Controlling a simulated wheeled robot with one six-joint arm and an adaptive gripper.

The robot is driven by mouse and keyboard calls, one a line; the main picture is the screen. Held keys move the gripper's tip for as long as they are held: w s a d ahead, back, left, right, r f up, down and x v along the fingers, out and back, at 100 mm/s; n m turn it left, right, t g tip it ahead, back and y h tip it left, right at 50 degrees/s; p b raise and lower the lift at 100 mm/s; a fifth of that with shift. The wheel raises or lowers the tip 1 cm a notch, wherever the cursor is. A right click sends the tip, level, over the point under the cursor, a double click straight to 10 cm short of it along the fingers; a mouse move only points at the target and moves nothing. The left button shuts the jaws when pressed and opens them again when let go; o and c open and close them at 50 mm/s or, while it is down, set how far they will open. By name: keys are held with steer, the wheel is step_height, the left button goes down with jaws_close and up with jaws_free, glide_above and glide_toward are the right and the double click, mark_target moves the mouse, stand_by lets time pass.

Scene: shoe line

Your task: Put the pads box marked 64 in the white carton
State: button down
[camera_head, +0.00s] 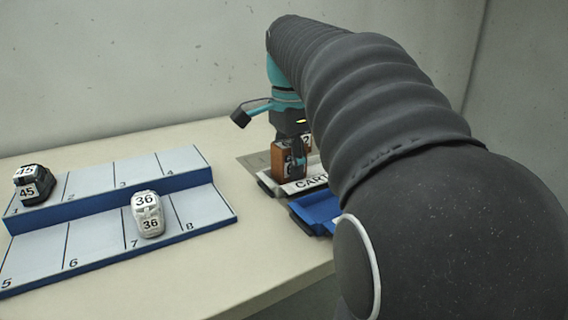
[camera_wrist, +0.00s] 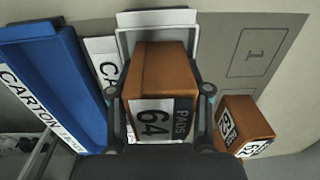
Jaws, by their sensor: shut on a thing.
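The pads box marked 64 (camera_wrist: 152,82) is brown-orange with a white and black label. My gripper (camera_wrist: 160,93) is shut on it, one finger on each side. In the head view the held box (camera_head: 286,163) hangs upright below my gripper (camera_head: 293,150). The white carton (camera_wrist: 157,18) shows behind and around the held box in the wrist view, its label partly covered. In the head view its front label (camera_head: 305,186) is below the box. The box overlaps the carton in both views; I cannot tell whether it is inside or still above.
A stepped blue rack (camera_head: 105,205) holds a black shoe (camera_head: 33,183) and a white shoe (camera_head: 147,213).

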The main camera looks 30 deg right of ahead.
steer(key=c, duration=0.9)
jaws_free()
step_height(320, 180, down, 2)
steer(key=shift+s+f+g, duration=0.15)
steer(key=shift+f+g, duration=0.05)
steer(key=shift+g, duration=0.1)
steer(key=shift+c, duration=0.2)
steer(key=shift+o, duration=0.7)
steer(key=shift+f, duration=0.1)
steer(key=shift+r, duration=0.2)
step_height(320, 180, up, 14)
steer(key=p, duration=0.2)
steer(key=shift+f+p, duration=0.15)
steer(key=shift+p, duration=0.15)
